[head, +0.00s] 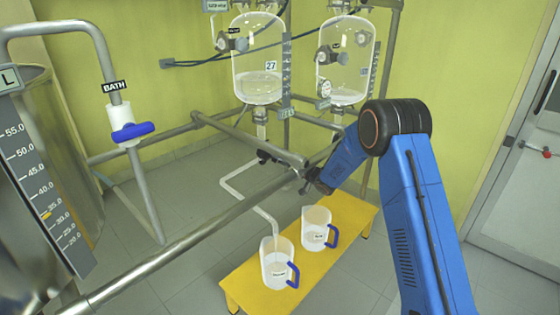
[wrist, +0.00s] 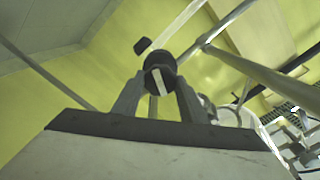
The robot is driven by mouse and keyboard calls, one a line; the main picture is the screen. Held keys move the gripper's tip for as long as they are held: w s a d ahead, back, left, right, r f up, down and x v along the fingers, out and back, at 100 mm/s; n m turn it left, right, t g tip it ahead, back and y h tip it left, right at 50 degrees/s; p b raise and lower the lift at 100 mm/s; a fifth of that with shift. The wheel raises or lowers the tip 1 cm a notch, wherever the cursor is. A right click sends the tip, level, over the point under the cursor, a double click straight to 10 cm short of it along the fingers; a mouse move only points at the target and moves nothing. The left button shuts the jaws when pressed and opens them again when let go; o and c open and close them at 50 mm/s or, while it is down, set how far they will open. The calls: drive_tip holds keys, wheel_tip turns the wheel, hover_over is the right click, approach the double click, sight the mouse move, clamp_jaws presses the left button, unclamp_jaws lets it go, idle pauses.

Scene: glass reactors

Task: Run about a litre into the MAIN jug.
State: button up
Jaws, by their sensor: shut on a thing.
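Two clear jugs with blue handles stand on a yellow bench, the left jug (head: 277,266) in front and the right jug (head: 316,229) behind it. Their labels are too small to read. A pale bent tube (head: 248,200) ends over the left jug's mouth; I cannot tell whether liquid runs from it. Above hang a left glass vessel (head: 258,75) and a right glass vessel (head: 344,75), each with some clear liquid at the bottom. My gripper (head: 314,184), small and partly hidden in the head view, is shut on a round black knob (wrist: 160,72) with a pale bar in the wrist view.
A BATH tap (head: 128,125) with a blue handle stands at left, beside a steel tank with a scale (head: 40,185). A black valve (head: 268,157) sits under the left vessel. A white door is at right.

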drive_tip(key=m, duration=1.2)
drive_tip(key=shift+f, duration=0.1)
drive_tip(key=shift+d+m, duration=0.1)
drive_tip(key=shift+m, duration=0.2)
idle(0.3)
drive_tip(key=o, duration=1.1)
drive_tip(key=shift+c, duration=0.2)
drive_tip(key=v, duration=1.7)
drive_tip(key=shift+s+d, duration=0.15)
drive_tip(key=shift+d, duration=0.05)
